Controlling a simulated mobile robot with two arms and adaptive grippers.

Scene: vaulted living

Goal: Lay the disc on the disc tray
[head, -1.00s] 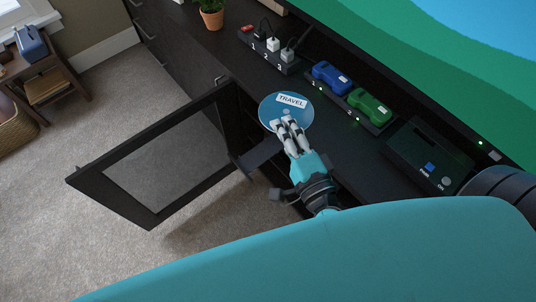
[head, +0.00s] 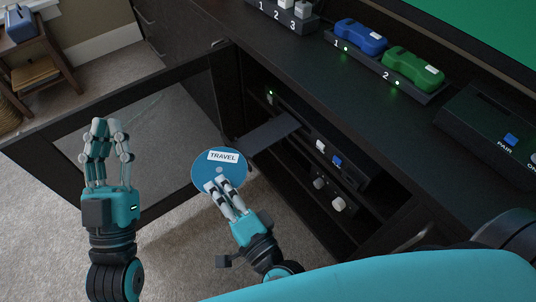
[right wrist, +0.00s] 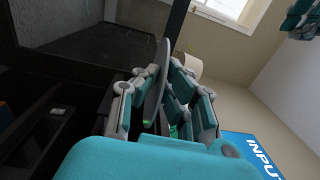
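The blue disc (head: 206,178) with a white TRAVEL label is held in my right gripper (head: 222,190), in front of the open cabinet. In the right wrist view the disc (right wrist: 157,82) shows nearly edge-on between the fingers. The disc tray (head: 268,134) is a dark flat plate sticking out of a black player (head: 325,144) on the upper cabinet shelf. The disc is apart from the tray, to its lower left in the head view. My left gripper (head: 108,150) is open and empty, fingers up, before the cabinet door.
The glazed cabinet door (head: 165,112) stands open to the left. A second device with knobs (head: 328,190) sits on the shelf below. On the cabinet top are a dock with blue (head: 360,37) and green (head: 412,69) controllers and a black box (head: 490,135). Carpet is clear below.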

